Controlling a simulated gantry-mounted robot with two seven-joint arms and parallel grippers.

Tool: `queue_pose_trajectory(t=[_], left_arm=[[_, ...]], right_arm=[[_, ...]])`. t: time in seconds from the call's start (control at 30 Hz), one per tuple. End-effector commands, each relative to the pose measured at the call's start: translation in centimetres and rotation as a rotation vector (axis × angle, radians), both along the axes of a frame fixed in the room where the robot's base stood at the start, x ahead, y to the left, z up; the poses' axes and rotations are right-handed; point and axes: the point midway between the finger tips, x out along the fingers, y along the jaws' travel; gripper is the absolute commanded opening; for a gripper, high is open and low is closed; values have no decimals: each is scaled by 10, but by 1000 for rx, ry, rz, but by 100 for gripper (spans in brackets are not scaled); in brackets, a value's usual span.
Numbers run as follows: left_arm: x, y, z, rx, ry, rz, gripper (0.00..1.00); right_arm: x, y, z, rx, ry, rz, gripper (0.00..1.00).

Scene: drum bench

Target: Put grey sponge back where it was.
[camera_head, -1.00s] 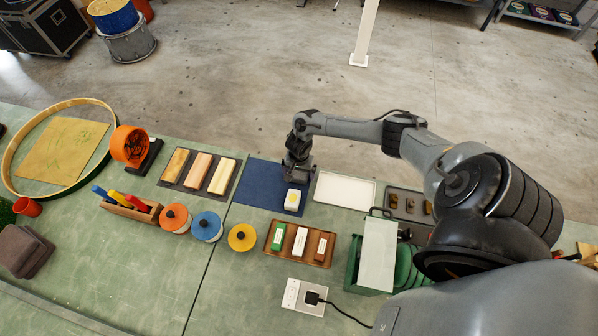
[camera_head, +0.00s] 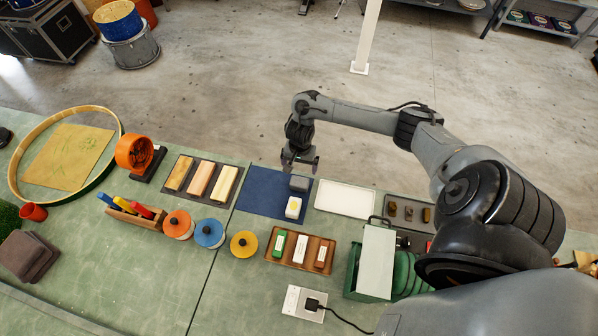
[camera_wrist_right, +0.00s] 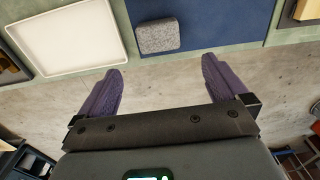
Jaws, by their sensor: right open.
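The grey sponge (camera_head: 299,183) lies on the blue mat (camera_head: 262,190), near its back right corner. In the right wrist view the sponge (camera_wrist_right: 161,36) lies at the edge of the mat (camera_wrist_right: 215,25), ahead of the fingers and apart from them. My right gripper (camera_head: 299,168) is open and empty, just behind the sponge. In the right wrist view its two fingers (camera_wrist_right: 160,88) are wide apart over the bench edge and floor. A white block with a yellow mark (camera_head: 293,207) lies on the mat in front of the sponge. My left gripper is not in view.
An empty white tray (camera_head: 345,196) is right of the mat. A dark tray with small blocks (camera_head: 409,212) is farther right. Wooden blocks (camera_head: 201,179) lie left of the mat. A brown tray (camera_head: 300,263) with several small boxes stands in front.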

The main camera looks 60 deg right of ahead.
Motion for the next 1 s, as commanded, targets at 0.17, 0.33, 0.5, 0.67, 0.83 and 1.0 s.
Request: queue_pose_trajectory(t=[0.17, 0.33, 0.5, 0.67, 0.83, 1.0], left_arm=[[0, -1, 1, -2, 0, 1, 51], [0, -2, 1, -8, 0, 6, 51], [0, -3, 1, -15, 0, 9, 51], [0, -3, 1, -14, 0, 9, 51], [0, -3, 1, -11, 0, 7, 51], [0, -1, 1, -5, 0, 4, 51]], right_arm=[[6, 36, -9, 5, -58, 161, 100], [15, 112, -24, -8, -199, 493, 100], [13, 195, -13, -86, -362, 830, 100], [-3, 245, 17, -190, -436, 1054, 100], [-36, 262, 56, -271, -412, 1221, 100], [-74, 258, 86, -277, -337, 1338, 100]])
